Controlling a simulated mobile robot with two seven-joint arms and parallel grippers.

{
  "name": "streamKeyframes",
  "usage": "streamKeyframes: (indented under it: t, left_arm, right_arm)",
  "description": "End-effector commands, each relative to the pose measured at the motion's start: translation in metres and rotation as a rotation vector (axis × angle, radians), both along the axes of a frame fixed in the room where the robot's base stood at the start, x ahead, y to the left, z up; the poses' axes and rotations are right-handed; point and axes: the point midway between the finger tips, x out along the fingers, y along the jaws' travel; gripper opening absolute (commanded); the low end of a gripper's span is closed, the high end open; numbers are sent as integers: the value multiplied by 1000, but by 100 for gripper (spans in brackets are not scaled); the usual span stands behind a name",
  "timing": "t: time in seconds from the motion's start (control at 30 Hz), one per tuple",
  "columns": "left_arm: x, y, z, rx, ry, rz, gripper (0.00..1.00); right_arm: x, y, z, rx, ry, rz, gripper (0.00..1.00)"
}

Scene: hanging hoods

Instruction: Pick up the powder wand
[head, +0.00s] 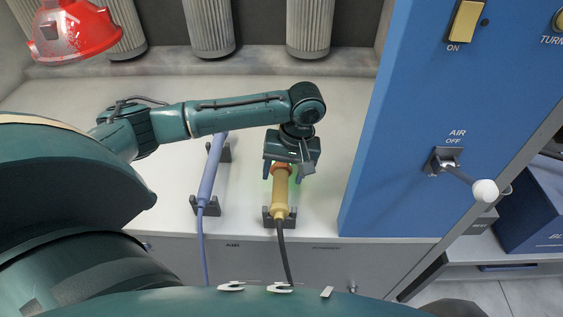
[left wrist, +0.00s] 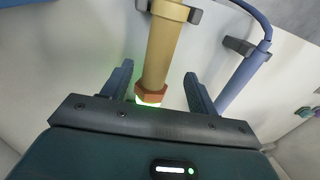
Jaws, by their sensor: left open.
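A yellow wand (head: 280,197) with an orange-brown end lies in a dark holder (head: 279,219) on the white counter; a dark hose runs from its near end. I take it as the powder wand, though the label below it is too small to read surely. A blue wand (head: 211,172) lies in another holder to its left. My left gripper (head: 283,174) is open over the yellow wand's far end. In the left wrist view, the fingers (left wrist: 158,72) stand either side of the yellow wand (left wrist: 164,50), with gaps showing. My right gripper is not in view.
A blue panel (head: 400,140) with an AIR lever (head: 470,179) rises to the right of the wands. Grey ribbed cylinders (head: 308,28) stand at the back, and a red hood-shaped object (head: 72,32) is at top left. The counter behind the wands is clear.

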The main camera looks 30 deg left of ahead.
Motion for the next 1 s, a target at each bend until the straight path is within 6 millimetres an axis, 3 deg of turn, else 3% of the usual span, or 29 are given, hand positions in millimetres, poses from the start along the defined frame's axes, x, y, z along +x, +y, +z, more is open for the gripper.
streamKeyframes:
  t: [0.2, 0.5, 1.0]
  left_arm:
    - [-3, 2, -31, 1, 1, -1, 59]
    - [-3, 3, -37, 0, -1, -2, 59]
    - [-3, 3, -36, 0, -1, -2, 19]
  right_arm:
    - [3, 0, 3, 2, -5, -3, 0]
    - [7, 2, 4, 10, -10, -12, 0]
    - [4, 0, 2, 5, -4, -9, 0]
